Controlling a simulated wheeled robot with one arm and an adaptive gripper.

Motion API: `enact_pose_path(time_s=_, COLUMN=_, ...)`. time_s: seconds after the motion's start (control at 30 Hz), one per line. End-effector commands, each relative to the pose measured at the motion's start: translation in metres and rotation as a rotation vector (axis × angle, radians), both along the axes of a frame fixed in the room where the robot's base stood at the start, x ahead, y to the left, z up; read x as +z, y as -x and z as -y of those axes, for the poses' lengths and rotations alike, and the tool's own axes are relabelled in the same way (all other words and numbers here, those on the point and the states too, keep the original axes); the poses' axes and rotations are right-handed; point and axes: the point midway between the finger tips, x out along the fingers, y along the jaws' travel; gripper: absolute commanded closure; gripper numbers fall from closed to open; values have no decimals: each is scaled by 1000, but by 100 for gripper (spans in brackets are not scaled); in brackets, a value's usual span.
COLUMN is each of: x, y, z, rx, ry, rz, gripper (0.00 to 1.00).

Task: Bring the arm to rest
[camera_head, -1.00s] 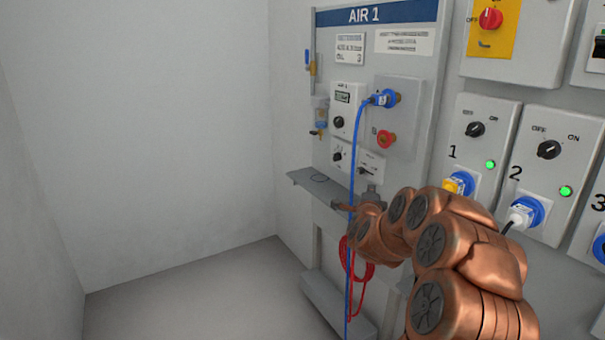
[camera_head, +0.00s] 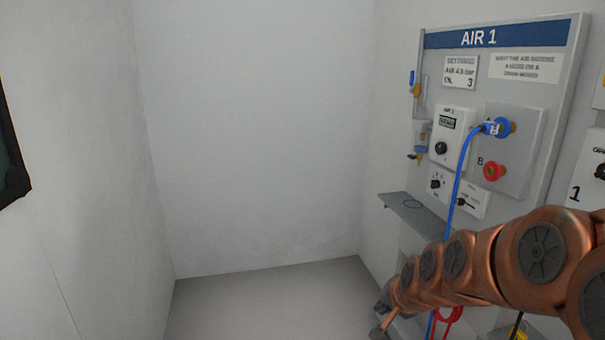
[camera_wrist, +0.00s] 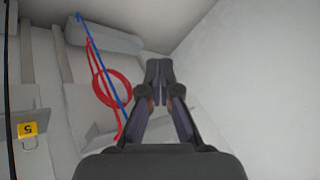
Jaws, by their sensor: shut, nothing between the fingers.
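My copper-coloured arm reaches in from the lower right of the head view, in front of the AIR 1 panel (camera_head: 540,75). My gripper (camera_head: 378,332) is at its end, low in the picture and partly cut off by the bottom edge. In the wrist view my gripper (camera_wrist: 159,64) has its fingertips together with nothing between them. It is clear of the panel parts around it, as far as the wrist view shows. The blue hose (camera_head: 454,195) runs down from the upper port behind my arm, and a coiled red hose (camera_wrist: 98,88) hangs to the left of the fingers.
A small grey shelf (camera_head: 400,207) juts from the panel above my gripper. A yellow tag marked 5 (camera_wrist: 27,130) shows at the wrist view's left. The floor (camera_head: 270,300) on the left is bare.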

Motion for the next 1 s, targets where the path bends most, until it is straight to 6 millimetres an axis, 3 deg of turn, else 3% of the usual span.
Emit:
enact_pose_path(time_s=0.13, x=-11, y=77, z=-14, rx=186, ry=100, rz=-176, gripper=100)
enact_pose_path(time_s=0.3, x=-20, y=168, z=-14, rx=380, ry=192, rz=-380, gripper=100)
enact_pose_path(time_s=0.5, x=-21, y=247, z=-7, rx=535, ry=247, rz=-559, gripper=100)
enact_pose_path(time_s=0.77, x=-15, y=326, z=4, rx=669, ry=275, rz=-741, gripper=100)
enact_pose_path(time_s=1.0, x=24, y=329, z=4, rx=673, ry=277, rz=-738, gripper=100)
